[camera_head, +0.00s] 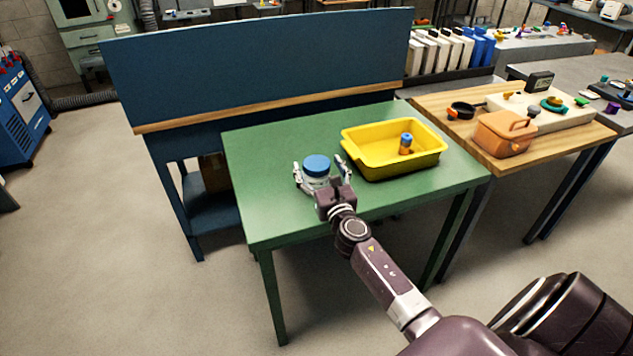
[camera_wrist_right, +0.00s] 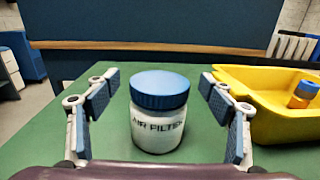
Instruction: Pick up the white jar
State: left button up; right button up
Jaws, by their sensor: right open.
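The white jar (camera_wrist_right: 158,130) has a blue lid and dark lettering that reads "AIR FILTER". It stands upright on the green table (camera_head: 270,210). In the head view its blue lid (camera_head: 317,164) shows between the fingers of my right gripper (camera_head: 322,172). In the right wrist view the open fingers of my right gripper (camera_wrist_right: 158,98) stand on either side of the jar, with a gap on each side. My left gripper is not in view.
A yellow tray (camera_head: 372,171) with a small orange and blue container (camera_head: 406,143) stands right of the jar. A blue panel (camera_head: 260,65) rises behind the table. A wooden table (camera_head: 560,145) with an orange case (camera_head: 503,137) is at the right. The table's left part is clear.

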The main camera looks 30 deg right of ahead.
jog(key=shift+x, duration=0.95)
jog(key=shift+s, duration=0.1)
jog(key=shift+c, duration=0.2)
jog(key=c, duration=1.5)
jog(key=shift+c, duration=1.2)
jog(key=shift+r, duration=0.15)
